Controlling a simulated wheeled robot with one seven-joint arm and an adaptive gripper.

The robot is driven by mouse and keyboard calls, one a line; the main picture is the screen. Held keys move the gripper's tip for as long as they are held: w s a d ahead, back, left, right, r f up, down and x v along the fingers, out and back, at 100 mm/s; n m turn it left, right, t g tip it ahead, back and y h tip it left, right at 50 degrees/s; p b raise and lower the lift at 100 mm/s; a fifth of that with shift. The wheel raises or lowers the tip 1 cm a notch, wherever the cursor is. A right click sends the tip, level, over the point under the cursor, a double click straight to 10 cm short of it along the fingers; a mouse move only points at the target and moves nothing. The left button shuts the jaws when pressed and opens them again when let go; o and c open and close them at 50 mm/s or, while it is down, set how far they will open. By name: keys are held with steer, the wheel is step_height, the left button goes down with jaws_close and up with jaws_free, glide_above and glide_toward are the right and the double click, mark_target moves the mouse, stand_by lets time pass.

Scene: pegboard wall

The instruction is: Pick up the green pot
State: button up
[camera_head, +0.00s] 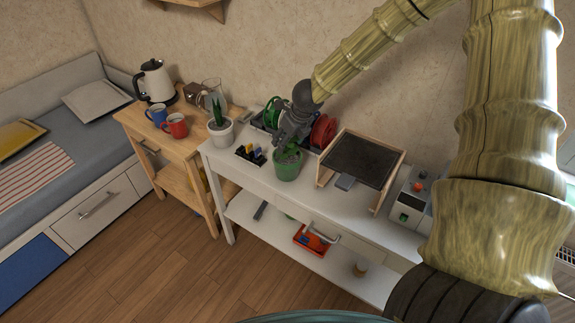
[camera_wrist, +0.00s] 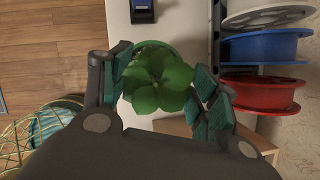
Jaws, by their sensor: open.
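The green pot (camera_head: 288,169) stands upright near the front edge of the white workbench (camera_head: 335,203). In the wrist view its plant (camera_wrist: 158,80) has broad green leaves and covers most of the pot; a bit of green rim (camera_wrist: 152,44) shows behind the leaves. My gripper (camera_head: 291,140) is over the pot in the head view. In the wrist view my gripper (camera_wrist: 162,85) is open, with one finger on each side of the plant. I cannot tell whether the fingers touch the leaves or the pot.
Red and blue spools (camera_wrist: 262,93) stand close beside my right finger in the wrist view. A dark flat panel in a wooden frame (camera_head: 361,160) is right of the pot. A white pot with a spiky plant (camera_head: 221,133) and a small black holder (camera_head: 250,154) are to its left.

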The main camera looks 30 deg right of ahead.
mark_target(287, 158)
steer(key=shift+x, duration=1.9)
steer(key=shift+a, duration=0.15)
steer(key=shift+c, duration=0.2)
jaws_close()
